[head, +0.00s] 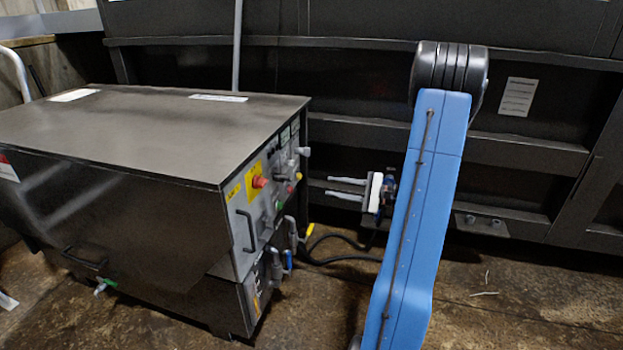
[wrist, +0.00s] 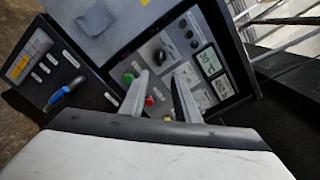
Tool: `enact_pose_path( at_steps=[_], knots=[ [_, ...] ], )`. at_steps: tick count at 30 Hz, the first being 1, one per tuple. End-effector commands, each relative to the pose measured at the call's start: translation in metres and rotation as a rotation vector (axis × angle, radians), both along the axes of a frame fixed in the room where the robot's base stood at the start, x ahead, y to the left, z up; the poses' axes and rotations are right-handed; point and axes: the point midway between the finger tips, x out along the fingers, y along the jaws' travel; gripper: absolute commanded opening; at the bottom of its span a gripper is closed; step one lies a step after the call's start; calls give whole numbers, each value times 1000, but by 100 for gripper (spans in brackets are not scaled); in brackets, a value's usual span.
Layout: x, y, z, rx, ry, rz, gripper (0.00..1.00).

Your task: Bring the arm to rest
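My gripper (head: 347,188) shows in the head view to the right of the dark metal cabinet, its two thin fingers pointing left toward the cabinet's control side. The fingers are apart with nothing between them. In the wrist view my gripper (wrist: 160,88) is also open and empty, in front of the control panel (wrist: 178,60). A green button (wrist: 128,78) and a red button (wrist: 150,101) show near the left finger. My blue arm link stands upright in the head view and hides part of my wrist.
The cabinet (head: 150,125) fills the left, with a yellow-backed red button (head: 259,182) and a handle (head: 245,230) on its control side. A dark ribbed wall (head: 345,100) stands behind my arm. Cables (head: 340,260) run along the floor. Floor at the lower right is mostly clear.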

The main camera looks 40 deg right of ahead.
Motion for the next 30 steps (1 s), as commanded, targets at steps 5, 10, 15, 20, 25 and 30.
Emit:
enact_pose_path(
  at_steps=[5,10,15,20,25,30],
  knots=[
    [0,0,0,0,0,0,29],
    [0,17,6,-25,11,39,29],
    [-5,76,22,-119,53,180,29],
    [-22,140,35,-245,104,339,29],
    [-49,197,43,-394,145,491,29],
    [-82,242,48,-558,175,624,29]
  ],
)
